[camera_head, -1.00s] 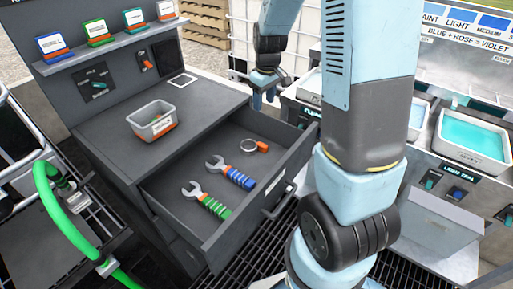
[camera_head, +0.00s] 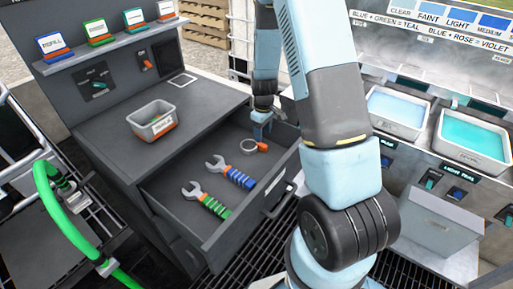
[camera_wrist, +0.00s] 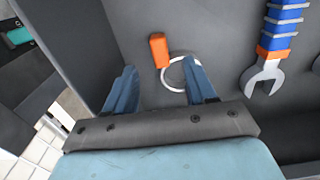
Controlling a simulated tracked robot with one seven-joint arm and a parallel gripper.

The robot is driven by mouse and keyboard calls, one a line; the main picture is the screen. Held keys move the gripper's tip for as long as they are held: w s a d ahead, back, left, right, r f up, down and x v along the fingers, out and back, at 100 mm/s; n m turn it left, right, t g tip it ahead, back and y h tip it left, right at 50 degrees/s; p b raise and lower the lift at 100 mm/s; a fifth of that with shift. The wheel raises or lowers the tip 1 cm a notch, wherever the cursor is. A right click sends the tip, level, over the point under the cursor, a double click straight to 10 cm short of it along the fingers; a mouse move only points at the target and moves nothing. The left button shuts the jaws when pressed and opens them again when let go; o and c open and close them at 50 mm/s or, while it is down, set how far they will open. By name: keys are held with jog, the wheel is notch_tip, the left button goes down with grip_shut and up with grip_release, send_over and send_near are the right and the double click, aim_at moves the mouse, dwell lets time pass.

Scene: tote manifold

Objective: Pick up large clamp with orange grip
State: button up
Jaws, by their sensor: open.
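The large clamp with the orange grip (camera_head: 249,147) lies in the open drawer, a silver ring with a short orange handle. In the wrist view the clamp (camera_wrist: 158,51) lies just beyond my fingertips, its orange grip between their lines and its ring partly hidden behind the right finger. My gripper (camera_head: 262,132) is above the drawer's back right part, close to the clamp. In the wrist view my gripper (camera_wrist: 163,82) is open with two blue fingers apart and nothing held between them. I cannot tell the exact height above the clamp.
The open drawer (camera_head: 160,205) also holds a blue-handled wrench (camera_head: 232,173) and a green-handled wrench (camera_head: 206,200), left of the clamp. A grey bin (camera_head: 152,119) stands on the cabinet top. Drawer walls surround the tools.

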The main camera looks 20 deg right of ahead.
aim_at(263, 144)
jog(key=shift+s+f, duration=0.1)
jog(key=shift+f, duration=3.2)
jog(key=shift+d, duration=0.1)
grip_shut()
